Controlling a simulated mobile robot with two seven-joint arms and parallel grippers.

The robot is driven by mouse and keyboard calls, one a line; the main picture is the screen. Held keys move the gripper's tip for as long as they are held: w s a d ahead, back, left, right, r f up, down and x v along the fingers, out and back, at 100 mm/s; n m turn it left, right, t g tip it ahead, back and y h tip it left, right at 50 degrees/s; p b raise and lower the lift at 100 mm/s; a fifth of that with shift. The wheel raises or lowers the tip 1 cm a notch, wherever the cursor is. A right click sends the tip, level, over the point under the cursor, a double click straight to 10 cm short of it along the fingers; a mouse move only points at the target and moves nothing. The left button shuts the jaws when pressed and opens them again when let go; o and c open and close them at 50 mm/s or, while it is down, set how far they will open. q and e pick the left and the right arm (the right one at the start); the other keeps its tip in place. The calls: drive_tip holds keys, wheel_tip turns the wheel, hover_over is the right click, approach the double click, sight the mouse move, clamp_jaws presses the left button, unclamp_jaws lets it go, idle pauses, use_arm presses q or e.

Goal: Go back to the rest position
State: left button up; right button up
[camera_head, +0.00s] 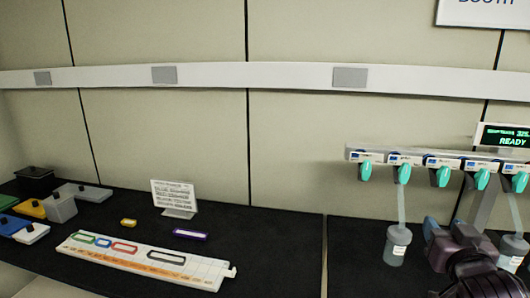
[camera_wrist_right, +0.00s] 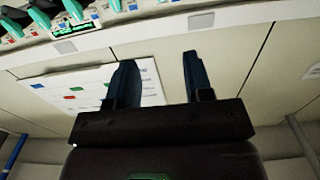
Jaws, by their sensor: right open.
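My right gripper (camera_head: 452,238) is at the lower right of the head view, beside and partly in front of the hanging flasks. In the right wrist view my right gripper (camera_wrist_right: 158,62) has its two dark fingers apart, with nothing between them. The freeze dryer manifold (camera_head: 430,157) carries several teal valves. One flask (camera_head: 396,246) hangs on the left of my gripper, and another flask (camera_head: 513,250) hangs on its right, cut by the picture edge. Contact between gripper and flasks cannot be told. My left gripper is not in view.
A green-lit display (camera_head: 505,136) reads READY. On the black bench are a white strip with coloured frames (camera_head: 150,262), a small sign (camera_head: 176,197), a yellow tag (camera_head: 128,222), a purple tag (camera_head: 190,234) and several bins (camera_head: 60,207) at left. The bench front middle is clear.

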drive_tip(key=s+a+f+n+g+y, duration=0.1)
drive_tip(key=a+f+n+y, duration=0.15)
drive_tip(key=f, duration=0.75)
drive_tip(key=s+a+f+n+y, duration=0.2)
drive_tip(key=a+f+n, duration=0.1)
drive_tip(key=f, duration=0.7)
drive_tip(key=s+a+f+m+g+b, duration=0.1)
drive_tip(key=s+f+g, duration=0.3)
drive_tip(key=s+f, duration=1.2)
wheel_tip(320, 180, down, 3)
drive_tip(key=shift+s+a+r+m+g, duration=0.15)
drive_tip(key=shift+a+m+g, duration=0.25)
drive_tip(key=shift+a, duration=0.3)
